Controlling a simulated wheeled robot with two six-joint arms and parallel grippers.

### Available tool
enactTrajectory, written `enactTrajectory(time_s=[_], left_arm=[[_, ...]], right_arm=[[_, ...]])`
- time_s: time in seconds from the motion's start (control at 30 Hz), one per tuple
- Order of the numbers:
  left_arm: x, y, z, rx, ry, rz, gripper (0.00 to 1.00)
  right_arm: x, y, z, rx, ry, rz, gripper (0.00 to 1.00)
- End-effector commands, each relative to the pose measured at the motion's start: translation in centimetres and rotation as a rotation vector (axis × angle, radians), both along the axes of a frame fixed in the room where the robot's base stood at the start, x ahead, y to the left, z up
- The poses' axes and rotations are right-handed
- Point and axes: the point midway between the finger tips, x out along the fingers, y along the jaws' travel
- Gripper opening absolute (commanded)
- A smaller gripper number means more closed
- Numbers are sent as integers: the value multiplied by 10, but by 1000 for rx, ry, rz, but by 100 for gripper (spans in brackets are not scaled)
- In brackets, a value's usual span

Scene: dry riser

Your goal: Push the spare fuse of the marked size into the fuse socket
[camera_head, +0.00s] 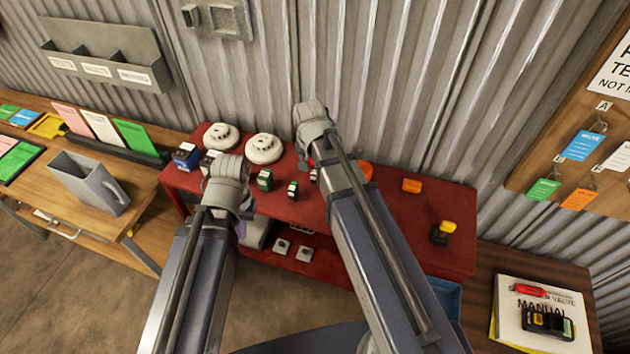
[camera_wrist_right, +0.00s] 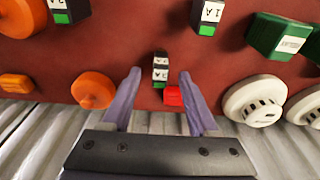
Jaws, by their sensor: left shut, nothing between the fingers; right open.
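My right gripper (camera_wrist_right: 158,100) is open over the red bench. A small black and white fuse (camera_wrist_right: 160,70) with a green end stands just ahead of and between its fingertips, not gripped; its label is too small to read surely. Another fuse (camera_wrist_right: 207,14) marked 1 A and a third fuse (camera_wrist_right: 68,11) stand further off. In the head view one fuse (camera_head: 292,190) shows between my arms. My left gripper (camera_head: 240,226) is shut and empty at the bench's front, mostly hidden behind its wrist. I cannot surely pick out the fuse socket.
A red block (camera_wrist_right: 173,96) sits by the right finger. White detectors (camera_head: 264,148), a green box (camera_head: 265,180), an orange disc (camera_wrist_right: 93,89) and an orange block (camera_head: 411,186) stand on the red bench (camera_head: 400,225). A black holder with yellow parts (camera_head: 548,322) lies on a manual at right.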

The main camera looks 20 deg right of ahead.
Motion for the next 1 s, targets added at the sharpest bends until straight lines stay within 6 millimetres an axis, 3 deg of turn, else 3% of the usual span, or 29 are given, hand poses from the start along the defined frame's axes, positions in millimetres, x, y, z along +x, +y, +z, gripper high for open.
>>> enactTrajectory(time_s=[0.03, 0.13, 0.47, 1.0], left_arm=[[0, 0, -14, 0, 0, 0, 0], [0, 0, -25, 0, 0, 1, 0], [0, 0, -26, 0, 0, 2, 0], [0, 0, -26, 0, 0, 1, 0]], right_arm=[[3, -1, -14, 0, 0, -1, 60], [4, -2, -25, 0, 0, -1, 60], [4, -3, -26, 0, 0, 0, 60], [4, -3, -26, 0, 0, 0, 0]])
